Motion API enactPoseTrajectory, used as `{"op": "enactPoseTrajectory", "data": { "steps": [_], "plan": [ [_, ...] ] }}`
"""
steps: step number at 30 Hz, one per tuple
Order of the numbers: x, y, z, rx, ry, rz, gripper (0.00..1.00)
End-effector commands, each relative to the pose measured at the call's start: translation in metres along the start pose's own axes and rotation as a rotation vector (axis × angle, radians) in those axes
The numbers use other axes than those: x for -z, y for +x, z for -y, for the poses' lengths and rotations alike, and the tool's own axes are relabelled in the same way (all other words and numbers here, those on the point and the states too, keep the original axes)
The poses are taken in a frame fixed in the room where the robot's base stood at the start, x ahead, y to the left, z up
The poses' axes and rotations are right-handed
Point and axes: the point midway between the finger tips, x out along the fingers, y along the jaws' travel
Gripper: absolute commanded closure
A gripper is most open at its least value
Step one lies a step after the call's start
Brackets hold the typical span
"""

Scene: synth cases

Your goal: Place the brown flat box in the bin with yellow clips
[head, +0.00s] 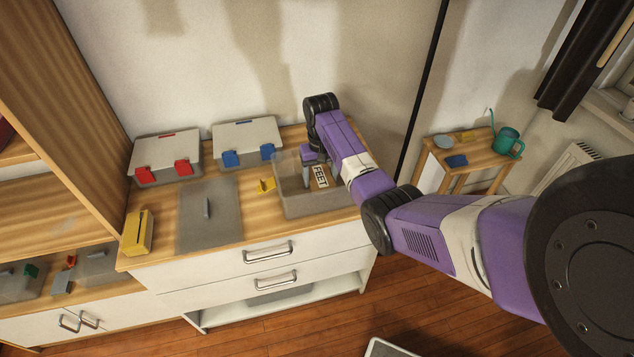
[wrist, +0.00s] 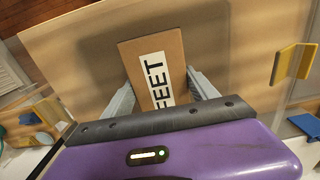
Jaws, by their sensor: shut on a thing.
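A yellow clip also shows in the wrist view (wrist: 295,62). The box is within the bin's outline; I cannot tell whether it touches the floor.
Two lidded bins stand behind, one with red clips (head: 165,155), one with blue clips (head: 245,140). A grey translucent lid (head: 190,225) lies left of the open bin. A yellow box (head: 137,233) sits at the left edge. A side table (head: 465,160) holds a green watering can (head: 508,141).

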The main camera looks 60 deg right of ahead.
Motion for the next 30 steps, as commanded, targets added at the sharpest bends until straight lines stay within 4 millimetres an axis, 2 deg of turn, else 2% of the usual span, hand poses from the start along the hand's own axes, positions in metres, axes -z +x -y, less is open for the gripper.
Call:
{"op": "enactPoseTrajectory", "data": {
  "steps": [1,4,18,19,21,22,30],
  "plan": [
    [0.0,0.014,-0.002,0.0,0.002,-0.001,0.78],
    [-0.001,0.025,-0.005,0.0,0.003,-0.002,0.78],
    [-0.002,0.029,-0.006,0.0,0.003,-0.001,0.78],
    [-0.002,0.028,-0.006,0.0,0.003,-0.001,0.28],
    [-0.002,0.028,-0.006,0.0,0.003,-0.001,0.15],
    [-0.002,0.028,-0.006,0.0,0.003,-0.001,0.11],
    [-0.002,0.028,-0.006,0.0,0.003,-0.001,0.11]
  ]
}}
